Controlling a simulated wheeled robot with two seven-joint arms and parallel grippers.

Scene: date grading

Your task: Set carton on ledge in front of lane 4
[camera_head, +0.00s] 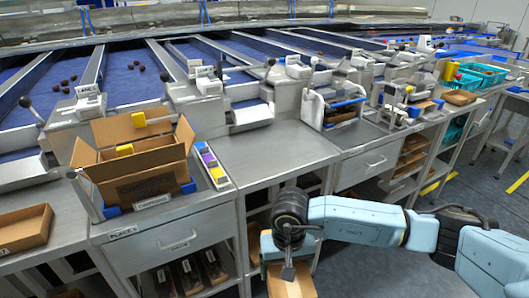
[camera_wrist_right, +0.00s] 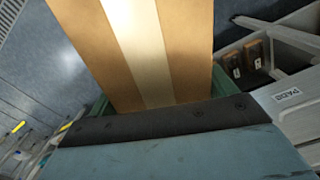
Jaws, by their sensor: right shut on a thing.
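My right gripper (camera_head: 287,266) is shut on a brown carton (camera_head: 292,284), held low in front of the grey metal counter, at the bottom of the head view. The gripper hides part of it. In the right wrist view the carton (camera_wrist_right: 190,40) fills the upper middle, with a pale tape strip along it. The metal ledge (camera_head: 275,150) runs in front of the blue sorting lanes. An open carton (camera_head: 145,186) stands on it at the left, between blue corner holders. My left gripper is not in view.
A colour-marked strip (camera_head: 212,165) lies beside the open carton. A shallow brown tray (camera_head: 24,228) is at the far left. Weighing devices (camera_head: 335,105) stand along the ledge. The ledge right of the strip is bare. Shelves with dark items (camera_head: 190,276) are below.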

